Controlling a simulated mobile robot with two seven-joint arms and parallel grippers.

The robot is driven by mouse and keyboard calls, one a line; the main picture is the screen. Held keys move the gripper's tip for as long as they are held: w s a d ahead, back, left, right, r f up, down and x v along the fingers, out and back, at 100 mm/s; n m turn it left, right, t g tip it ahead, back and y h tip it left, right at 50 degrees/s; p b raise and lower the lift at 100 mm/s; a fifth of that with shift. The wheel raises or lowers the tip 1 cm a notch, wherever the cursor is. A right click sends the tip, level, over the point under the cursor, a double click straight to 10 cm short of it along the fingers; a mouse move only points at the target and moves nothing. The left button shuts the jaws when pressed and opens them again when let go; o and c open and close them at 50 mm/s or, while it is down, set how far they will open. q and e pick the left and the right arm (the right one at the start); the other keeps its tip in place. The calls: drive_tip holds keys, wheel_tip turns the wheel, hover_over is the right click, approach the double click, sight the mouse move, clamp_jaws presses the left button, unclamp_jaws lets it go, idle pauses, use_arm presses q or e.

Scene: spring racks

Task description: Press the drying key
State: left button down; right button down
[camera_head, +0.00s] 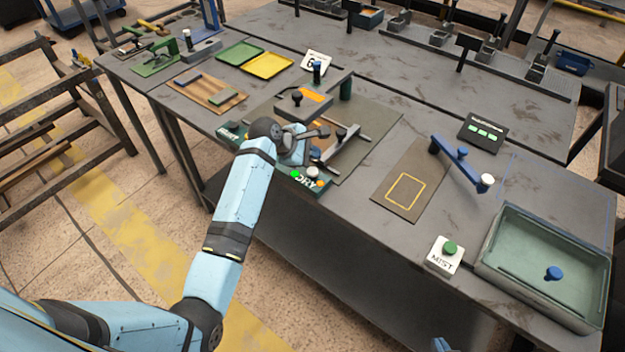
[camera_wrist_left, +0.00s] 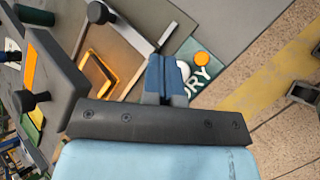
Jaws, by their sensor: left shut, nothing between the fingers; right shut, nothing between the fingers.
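In the left wrist view the orange spot (camera_wrist_left: 202,58) and the letters show beside my left gripper (camera_wrist_left: 163,62), which partly hides the panel. My left gripper (camera_head: 315,153) is shut and empty, close to the key. I cannot tell whether it touches. Only blue tips of my right gripper (camera_head: 442,344) show at the bottom edge, shut and empty.
A metal fixture with a bar (camera_head: 340,143) and an orange-topped block (camera_head: 303,103) stand right behind my left gripper. A white MIST box with a green button (camera_head: 450,248), a grey-green tray (camera_head: 490,262) and a blue lever (camera_head: 462,160) are to the right.

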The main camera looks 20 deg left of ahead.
sight(312, 172)
use_arm(q)
drive_tip(key=shift+f, duration=1.6)
use_arm(e)
drive_tip(key=shift+f, duration=0.7)
use_arm(q)
drive_tip(key=shift+f, duration=0.1)
use_arm(e)
drive_tip(key=shift+d, duration=0.15)
drive_tip(key=shift+f, duration=0.1)
drive_tip(key=shift+r, duration=0.2)
use_arm(q)
drive_tip(key=shift+f+p, duration=0.3)
drive_tip(key=shift+p, duration=0.05)
drive_tip(key=shift+f, duration=0.1)
use_arm(e)
drive_tip(key=shift+r, duration=0.2)
